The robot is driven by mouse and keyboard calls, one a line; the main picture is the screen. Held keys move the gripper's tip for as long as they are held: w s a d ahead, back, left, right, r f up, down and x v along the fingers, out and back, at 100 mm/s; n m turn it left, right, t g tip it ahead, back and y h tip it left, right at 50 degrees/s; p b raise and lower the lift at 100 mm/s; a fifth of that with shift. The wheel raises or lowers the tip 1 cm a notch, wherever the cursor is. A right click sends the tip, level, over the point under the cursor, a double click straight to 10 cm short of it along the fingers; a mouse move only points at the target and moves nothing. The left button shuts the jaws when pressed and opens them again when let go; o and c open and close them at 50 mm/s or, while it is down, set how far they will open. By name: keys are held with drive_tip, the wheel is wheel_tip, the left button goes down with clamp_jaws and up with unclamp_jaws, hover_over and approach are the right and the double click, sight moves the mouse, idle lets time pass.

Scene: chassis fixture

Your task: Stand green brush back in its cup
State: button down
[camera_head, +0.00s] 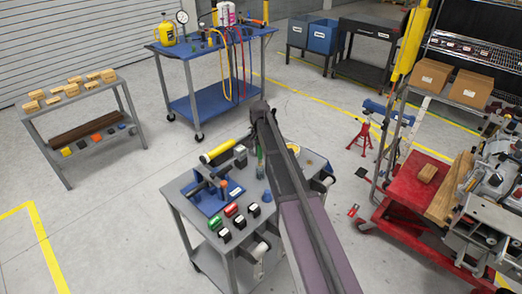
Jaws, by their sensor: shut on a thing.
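My gripper (257,143) points down over the far part of the grey cart, largely hidden by my own arm. It is shut on a thin upright green thing, which looks like the green brush (260,154). The brush's lower end comes close to a small dark item (260,172) on the cart top. I cannot tell whether that item is the cup, or whether the brush is inside it, touching it or above it.
A red lift table (408,188) stands further right.

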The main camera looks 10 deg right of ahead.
sight(260, 158)
drive_tip(key=shift+f+b, duration=1.6)
drive_tip(key=shift+f, duration=0.1)
drive_tip(key=shift+f, duration=0.1)
drive_tip(key=shift+c, duration=1.6)
unclamp_jaws()
drive_tip(key=shift+r+p, duration=4.95)
drive_tip(key=shift+r, duration=0.1)
drive_tip(key=shift+s, duration=0.1)
drive_tip(key=s+n, duration=0.6)
drive_tip(key=s, duration=2.2)
drive_tip(key=shift+s+d+n, duration=0.3)
drive_tip(key=shift+s+d, duration=0.05)
drive_tip(key=shift+s, duration=0.05)
